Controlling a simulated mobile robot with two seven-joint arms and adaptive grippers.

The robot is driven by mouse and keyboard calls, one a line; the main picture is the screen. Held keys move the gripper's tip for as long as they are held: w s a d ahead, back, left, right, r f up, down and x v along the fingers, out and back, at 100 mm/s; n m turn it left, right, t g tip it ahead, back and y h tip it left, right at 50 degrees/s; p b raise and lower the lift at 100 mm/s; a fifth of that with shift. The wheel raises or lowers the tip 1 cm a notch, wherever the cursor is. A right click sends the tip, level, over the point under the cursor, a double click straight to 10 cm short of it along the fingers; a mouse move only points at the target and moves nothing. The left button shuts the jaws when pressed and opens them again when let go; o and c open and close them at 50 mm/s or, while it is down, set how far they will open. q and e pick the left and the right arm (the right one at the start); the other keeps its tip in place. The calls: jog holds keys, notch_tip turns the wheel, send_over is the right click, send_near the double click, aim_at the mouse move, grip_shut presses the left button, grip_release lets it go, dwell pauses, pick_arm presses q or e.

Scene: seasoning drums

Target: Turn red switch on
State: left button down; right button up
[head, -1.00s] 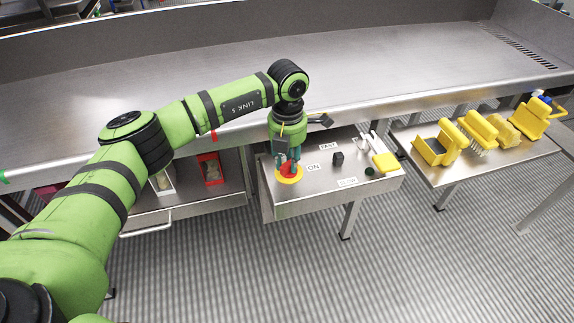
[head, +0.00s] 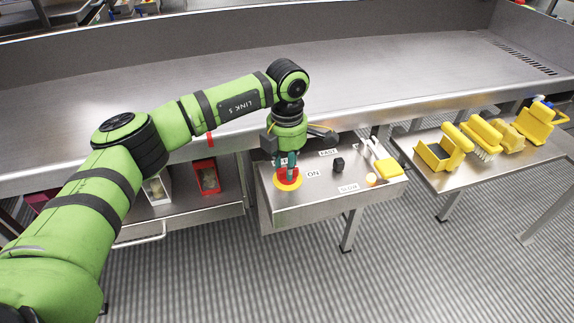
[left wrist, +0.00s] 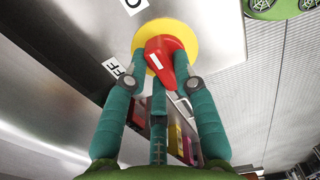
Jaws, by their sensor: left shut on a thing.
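The red switch (head: 287,174) sits on a round yellow plate (head: 286,184) at the left of the steel control panel. In the left wrist view the red switch (left wrist: 168,58) is a handle with a white mark, on the yellow plate (left wrist: 195,32). My left gripper (head: 287,168) points down at the panel, its teal fingers shut around the red handle. In the left wrist view the left gripper's fingers (left wrist: 163,68) lie on both sides of the handle. An "ON" label (head: 313,173) is right of the switch. My right gripper is not in view.
The panel also carries a black knob (head: 338,164) between "FAST" and "SLOW" labels, a glowing orange lamp (head: 370,180) and a yellow item (head: 388,168). Yellow tools stand on a side shelf (head: 470,182). The long steel counter (head: 400,75) behind is mostly clear.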

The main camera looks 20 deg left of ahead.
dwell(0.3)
pick_arm(q)
jog(key=c, duration=1)
grip_release()
jog(key=shift+r, duration=0.3)
notch_tip(320, 180, up, 12)
jog(key=shift+f, duration=0.25)
jog(key=shift+f, duration=0.1)
